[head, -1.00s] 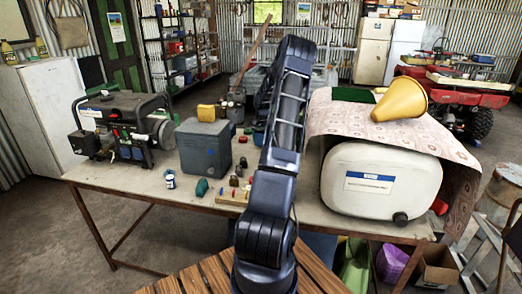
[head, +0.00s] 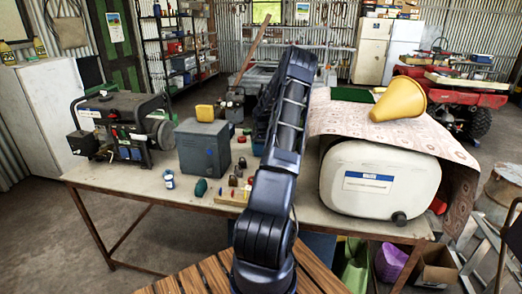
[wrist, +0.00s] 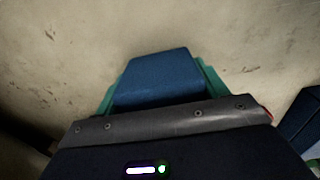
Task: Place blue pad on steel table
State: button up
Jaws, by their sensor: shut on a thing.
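The blue pad (wrist: 155,78) is between the teal fingers of my gripper (wrist: 160,82) in the wrist view. The gripper is shut on it, with a finger showing on either side. Behind the pad is a pale, scuffed surface, which looks like the steel table's top; I cannot tell the gap between them. In the head view the steel table (head: 112,172) spans the middle on thin brown legs. My arm reaches over it, and hides the gripper and pad there.
On the table stand a generator (head: 122,125), a grey-blue box (head: 203,148) with a yellow sponge-like block (head: 204,112), small items, and a big white container (head: 378,182) under a patterned cloth (head: 350,122) bearing a yellow cone (head: 400,99). The table's front left is clear.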

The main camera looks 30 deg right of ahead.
jog(key=o, duration=0.9)
jog(key=shift+o, duration=0.2)
